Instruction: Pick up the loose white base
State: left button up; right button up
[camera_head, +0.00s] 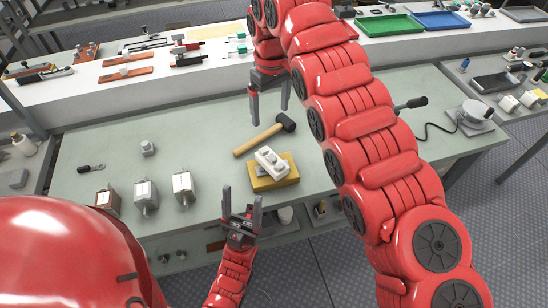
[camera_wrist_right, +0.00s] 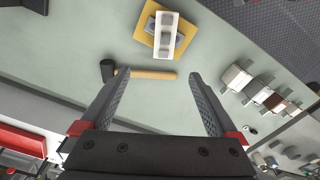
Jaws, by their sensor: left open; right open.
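The white base (camera_head: 270,161) is a small pale block with raised parts. It lies on a yellow block (camera_head: 262,185) near the front middle of the green table. In the right wrist view the white base (camera_wrist_right: 166,35) lies beyond the fingertips, with a grey piece and the yellow block (camera_wrist_right: 145,28) under it. My right gripper (camera_head: 269,106) is open and empty, pointing down behind the white base; its fingers also show in the wrist view (camera_wrist_right: 159,74). My left gripper (camera_head: 242,196) is open and empty at the table's front edge, in front of the yellow block.
A mallet (camera_head: 259,139) lies behind the white base, near my right gripper. Several boxy fuse units (camera_head: 146,195) stand at the left of the table. A round grey device (camera_head: 471,117) with a cable sits at the right. The table's middle right is mostly clear.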

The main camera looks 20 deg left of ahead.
jog(key=p, duration=0.4)
send_near(272, 157)
jog(key=f, duration=0.5)
jog(key=shift+w+a+f, duration=0.1)
jog(key=shift+w+a, duration=0.25)
jog(key=shift+s+f, duration=0.1)
jog(key=shift+f, duration=0.25)
jog(key=f+p, duration=0.1)
jog(key=f, duration=0.1)
jog(key=f+p, duration=0.1)
jog(key=f, duration=0.1)
jog(key=shift+s+d+f+p, duration=0.1)
jog(key=shift+s+d+p, duration=0.1)
jog(key=shift+s+p, duration=0.1)
jog(key=shift+f, duration=0.15)
jog(key=shift+w, duration=0.1)
grip_shut()
